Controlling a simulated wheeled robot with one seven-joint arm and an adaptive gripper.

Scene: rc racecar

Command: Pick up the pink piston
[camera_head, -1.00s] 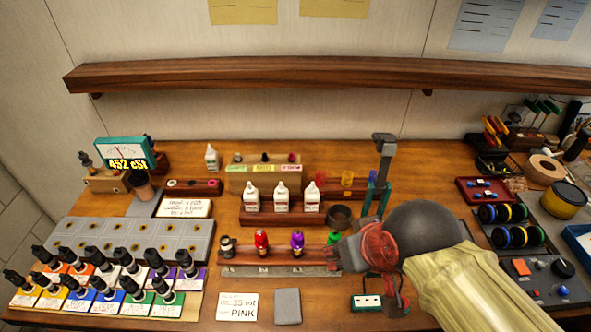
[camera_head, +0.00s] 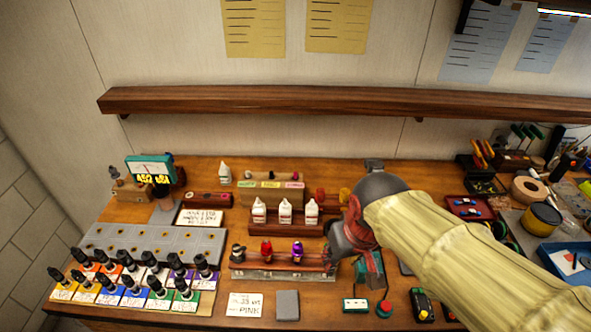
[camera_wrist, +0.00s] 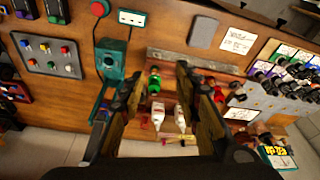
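A wooden block (camera_head: 272,197) with green, yellow and pink labels stands at the back middle of the bench. Small parts sit along its top; a tiny reddish one (camera_head: 296,175) above the pink label may be the pink piston, but it is too small to be sure. My gripper (camera_head: 334,258) is in front and to the right of this block, by the right end of the shock rack (camera_head: 280,272). In the wrist view my gripper (camera_wrist: 160,80) has its fingers apart. A green shock (camera_wrist: 153,84) shows between them, seemingly not held. I cannot make out the pink piston there.
Three white bottles (camera_head: 285,212) stand in front of the labelled block. Red and purple shocks stand in the rack. A long wooden shelf (camera_head: 300,98) crosses the wall above. Black-topped bottles (camera_head: 130,285) fill the left front. A grey pad (camera_head: 287,305) lies in front.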

